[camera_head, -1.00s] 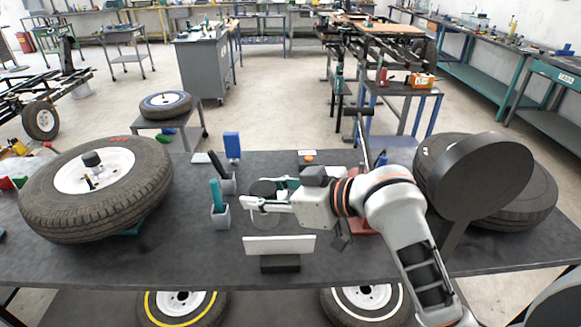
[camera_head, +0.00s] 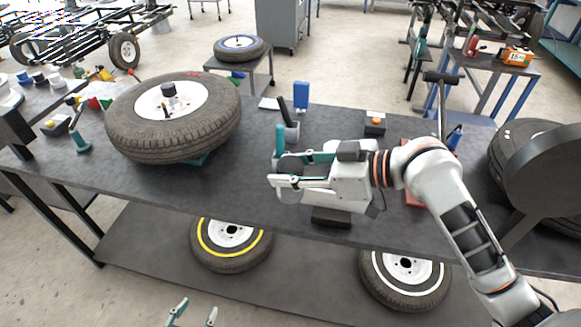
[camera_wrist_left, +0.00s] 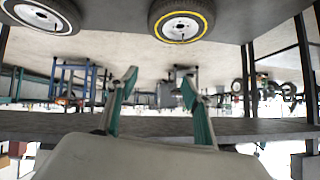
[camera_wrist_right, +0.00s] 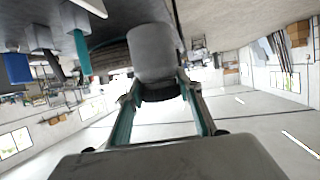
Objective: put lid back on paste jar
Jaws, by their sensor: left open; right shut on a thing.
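The dark lid (camera_wrist_right: 160,92) sits between the fingers of my right gripper (camera_wrist_right: 160,98), which is shut on it. The grey paste jar (camera_wrist_right: 152,50) is right against the lid in the right wrist view, which looks upside down. I cannot tell whether the lid is seated or just touching. In the head view my right gripper (camera_head: 288,170) is over the table's front part, and its fingers hide much of the jar. My left gripper (camera_head: 192,313) is open and empty, low in front of the table. Its parted fingertips also show in the left wrist view (camera_wrist_left: 158,80).
A holder with a teal-handled tool (camera_head: 279,140) stands just behind the right gripper. A blue object (camera_head: 301,95) stands further back. A large tyre (camera_head: 172,135) lies at the left of the table (camera_head: 240,200). A black base (camera_head: 331,217) is near the front edge.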

